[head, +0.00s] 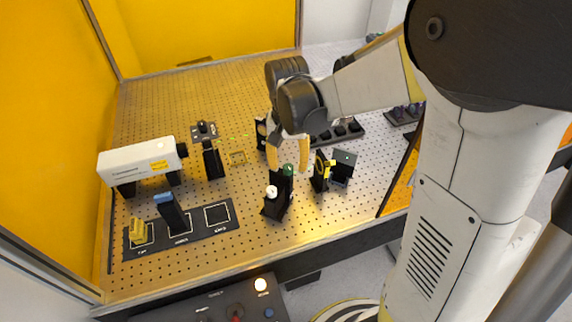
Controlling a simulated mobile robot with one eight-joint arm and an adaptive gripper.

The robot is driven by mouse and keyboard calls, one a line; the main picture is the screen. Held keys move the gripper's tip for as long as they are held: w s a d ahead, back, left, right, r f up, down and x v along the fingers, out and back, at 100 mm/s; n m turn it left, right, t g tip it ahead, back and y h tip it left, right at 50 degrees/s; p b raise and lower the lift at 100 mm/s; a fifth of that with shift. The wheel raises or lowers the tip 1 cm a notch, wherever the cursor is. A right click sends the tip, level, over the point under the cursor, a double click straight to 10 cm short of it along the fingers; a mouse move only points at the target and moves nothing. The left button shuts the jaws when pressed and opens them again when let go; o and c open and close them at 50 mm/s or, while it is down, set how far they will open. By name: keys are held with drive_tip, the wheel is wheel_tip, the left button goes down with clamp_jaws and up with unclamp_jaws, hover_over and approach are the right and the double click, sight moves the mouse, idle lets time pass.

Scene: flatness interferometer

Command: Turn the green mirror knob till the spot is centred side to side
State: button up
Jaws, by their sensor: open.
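The green knob (288,170) sits at the top of a black mirror mount (276,206) near the middle of the perforated bench. A white knob (271,191) is lower on the same mount. My gripper (288,158) is open, its two yellow fingers pointing down. In the picture the green knob shows between and just below the fingertips; I cannot tell whether they touch it. A small dark panel (341,171) to the right carries a bright green spot (347,158). The spot is too small to judge its side-to-side position.
A yellow-ringed optic (321,168) stands close right of my gripper. A white laser-like box (138,163) and a dark tray (216,231) with labelled places lie to the left. A control panel (235,304) with a lit button is at the front. The bench's left rear is clear.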

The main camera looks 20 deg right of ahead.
drive_tip(key=shift+f, duration=0.85)
clamp_jaws()
drive_tip(key=n+b, duration=0.1)
drive_tip(key=n, duration=0.4)
drive_tip(key=shift+n, duration=0.3)
unclamp_jaws()
drive_tip(key=shift+r, duration=0.15)
